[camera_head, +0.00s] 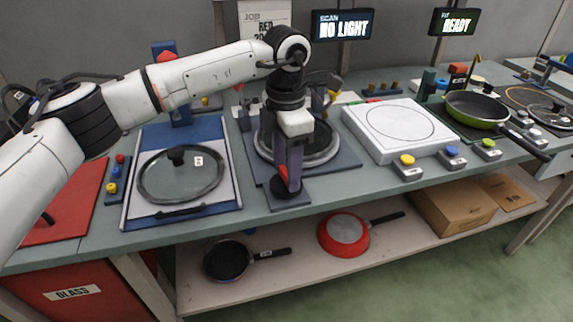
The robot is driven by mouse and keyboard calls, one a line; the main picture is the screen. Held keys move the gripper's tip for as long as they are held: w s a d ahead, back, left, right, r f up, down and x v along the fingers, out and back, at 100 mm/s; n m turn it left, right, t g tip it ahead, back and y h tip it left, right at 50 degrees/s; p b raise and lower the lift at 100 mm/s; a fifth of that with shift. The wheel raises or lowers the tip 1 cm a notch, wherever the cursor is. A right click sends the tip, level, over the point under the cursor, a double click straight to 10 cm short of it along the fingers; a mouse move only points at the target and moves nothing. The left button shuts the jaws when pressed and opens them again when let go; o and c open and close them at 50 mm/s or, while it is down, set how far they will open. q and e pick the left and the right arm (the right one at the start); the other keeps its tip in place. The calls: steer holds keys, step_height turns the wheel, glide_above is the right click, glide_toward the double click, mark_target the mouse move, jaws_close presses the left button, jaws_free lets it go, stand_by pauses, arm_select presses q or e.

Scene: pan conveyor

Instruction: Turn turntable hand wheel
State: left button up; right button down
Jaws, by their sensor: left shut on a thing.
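The turntable (327,151) is a round dark plate with a pale rim on a grey base, in the middle of the bench. My left arm and gripper cover much of it. The hand wheel (291,196) is a small dark disc on a plate at the bench's front edge, just before the turntable. My left gripper (289,180) points down over the hand wheel and is shut on it; a red part shows by the fingers. The exact grip is partly hidden by the fingers. My right gripper is not in view.
A glass lid (181,176) lies on a blue-edged tray on the left. A white square plate unit (400,128) stands right of the turntable, with a green pan (476,108) beyond. A red pan (343,234) and a dark pan (226,260) lie on the lower shelf. Screens read "NO LIGHT" and "READY".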

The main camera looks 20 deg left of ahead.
arm_select(q)
steer(key=shift+n, duration=0.3)
steer(key=shift+r, duration=0.1)
steer(key=o, duration=1)
steer(key=shift+o, duration=0.2)
step_height(320, 180, up, 10)
steer(key=shift+r, duration=0.15)
